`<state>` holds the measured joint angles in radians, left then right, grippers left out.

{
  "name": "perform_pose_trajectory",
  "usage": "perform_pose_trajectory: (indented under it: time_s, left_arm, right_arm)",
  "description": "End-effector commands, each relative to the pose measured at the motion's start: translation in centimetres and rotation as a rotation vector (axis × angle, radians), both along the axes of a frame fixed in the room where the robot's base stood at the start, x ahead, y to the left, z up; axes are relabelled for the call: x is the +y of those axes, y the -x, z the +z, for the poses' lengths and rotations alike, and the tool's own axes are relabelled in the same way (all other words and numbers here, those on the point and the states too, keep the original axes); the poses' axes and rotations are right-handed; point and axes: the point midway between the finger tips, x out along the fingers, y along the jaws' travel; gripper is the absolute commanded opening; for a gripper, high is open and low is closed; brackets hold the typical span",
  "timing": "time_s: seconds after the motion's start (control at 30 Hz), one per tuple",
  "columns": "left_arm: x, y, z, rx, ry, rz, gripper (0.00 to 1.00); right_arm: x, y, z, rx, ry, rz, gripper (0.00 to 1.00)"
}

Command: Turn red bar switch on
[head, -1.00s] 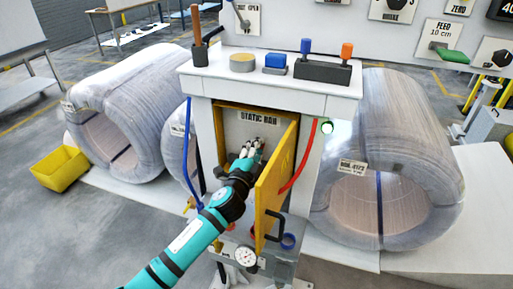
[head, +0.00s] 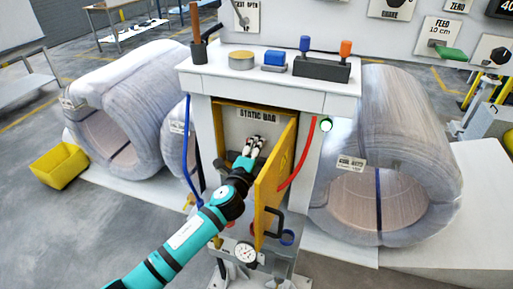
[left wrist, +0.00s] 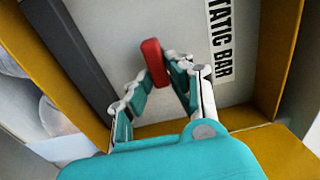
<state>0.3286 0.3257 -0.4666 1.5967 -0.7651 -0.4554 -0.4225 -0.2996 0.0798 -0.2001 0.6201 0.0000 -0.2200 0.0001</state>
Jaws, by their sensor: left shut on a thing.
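The red bar switch (left wrist: 152,60) shows in the left wrist view as a red handle standing out from the back panel (left wrist: 185,30) of an open cabinet, beside the STATIC BAR label (left wrist: 218,42). My left gripper (left wrist: 160,75) is inside the cabinet, its jointed fingers shut on the red handle from both sides. In the head view the left gripper (head: 254,146) reaches through the open doorway below the STATIC BAR label (head: 256,115). There the red handle is hidden by the fingers. My right gripper is not in view.
The yellow cabinet door (head: 272,190) stands open close to the right of my left arm. A red hose (head: 300,165) hangs beyond it. Wrapped coils (head: 130,110) stand left and right of the white bench (head: 225,72). A gauge (head: 245,253) sits below the door.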

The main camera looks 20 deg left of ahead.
Motion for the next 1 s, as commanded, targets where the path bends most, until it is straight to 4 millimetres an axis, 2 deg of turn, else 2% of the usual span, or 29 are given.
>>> perform_pose_trajectory:
  time_s: [0.17, 0.2, 0.33, 0.37, 0.7, 0.87, 1.0]
  left_arm:
    - [-0.1, 0.0, -0.2, 0.002, -0.003, -0.001, 0.0]
    - [-0.1, 0.0, -0.2, 0.002, -0.003, -0.001, 0.22]
    - [0.0, 0.0, -0.1, 0.002, -0.002, -0.001, 0.39]
    - [0.0, 0.0, -0.1, 0.002, -0.002, -0.001, 0.4]
    - [0.0, 0.6, -0.2, 0.002, -0.001, 0.0, 0.4]
    - [0.1, 3.2, -0.2, 0.003, -0.001, -0.002, 0.4]
    - [0.2, 6.3, -0.2, 0.004, -0.001, -0.001, 0.4]
  right_arm:
    - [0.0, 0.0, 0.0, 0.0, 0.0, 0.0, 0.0]
    - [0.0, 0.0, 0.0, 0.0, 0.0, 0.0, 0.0]
    - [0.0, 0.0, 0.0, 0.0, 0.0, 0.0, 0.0]
    - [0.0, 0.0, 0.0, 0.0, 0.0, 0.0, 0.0]
    - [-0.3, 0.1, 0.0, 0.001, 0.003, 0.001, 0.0]
    - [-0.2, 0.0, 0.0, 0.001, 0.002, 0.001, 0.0]
    - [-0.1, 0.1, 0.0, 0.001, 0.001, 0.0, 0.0]
